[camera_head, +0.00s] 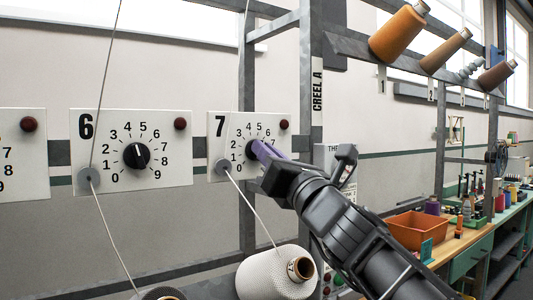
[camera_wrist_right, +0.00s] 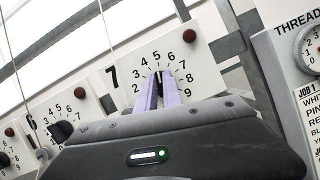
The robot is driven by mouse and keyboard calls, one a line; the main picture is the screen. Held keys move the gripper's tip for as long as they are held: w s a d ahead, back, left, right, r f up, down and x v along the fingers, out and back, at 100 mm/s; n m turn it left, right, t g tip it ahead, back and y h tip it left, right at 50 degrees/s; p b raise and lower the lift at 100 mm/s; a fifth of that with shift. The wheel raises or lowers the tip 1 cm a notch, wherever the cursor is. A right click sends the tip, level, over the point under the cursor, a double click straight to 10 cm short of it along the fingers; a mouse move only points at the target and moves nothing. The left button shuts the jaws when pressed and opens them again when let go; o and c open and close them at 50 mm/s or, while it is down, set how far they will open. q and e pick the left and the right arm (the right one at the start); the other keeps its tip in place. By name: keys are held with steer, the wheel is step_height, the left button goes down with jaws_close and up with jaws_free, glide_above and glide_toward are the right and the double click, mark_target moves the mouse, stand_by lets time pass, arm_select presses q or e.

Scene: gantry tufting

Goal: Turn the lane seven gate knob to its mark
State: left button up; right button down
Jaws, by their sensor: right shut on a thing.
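The lane seven panel (camera_head: 228,124) is a white plate with a black 7, a number dial and a dark red button at its upper right. Its black gate knob (camera_head: 250,149) is mostly hidden behind my right gripper (camera_head: 256,150). In the right wrist view, the gripper's two purple fingers (camera_wrist_right: 159,84) are shut on the knob (camera_wrist_right: 160,76) from both sides. Several dial numbers show around the fingers. My left gripper is not in view.
The lane six panel (camera_head: 98,172) stands to the left, its knob (camera_head: 137,156) pointing near 4. Cords run through grey discs below the dials. A white yarn cone (camera_head: 268,277) sits below lane seven. An orange bin (camera_head: 415,229) stands on the bench at right.

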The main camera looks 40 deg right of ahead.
steer(key=shift+n+g+y+p, duration=1.1)
steer(key=shift+n+g, duration=0.25)
steer(key=shift+n, duration=4.3)
steer(key=shift+n+g+y+p, duration=1.1)
steer(key=shift+n+g, duration=0.2)
steer(key=shift+n, duration=4.3)
steer(key=shift+n+g+y+p, duration=1.1)
steer(key=shift+n+g, duration=0.25)
steer(key=shift+n, duration=4.3)
steer(key=c, duration=1.5)
jaws_free()
steer(key=shift+r, duration=0.1)
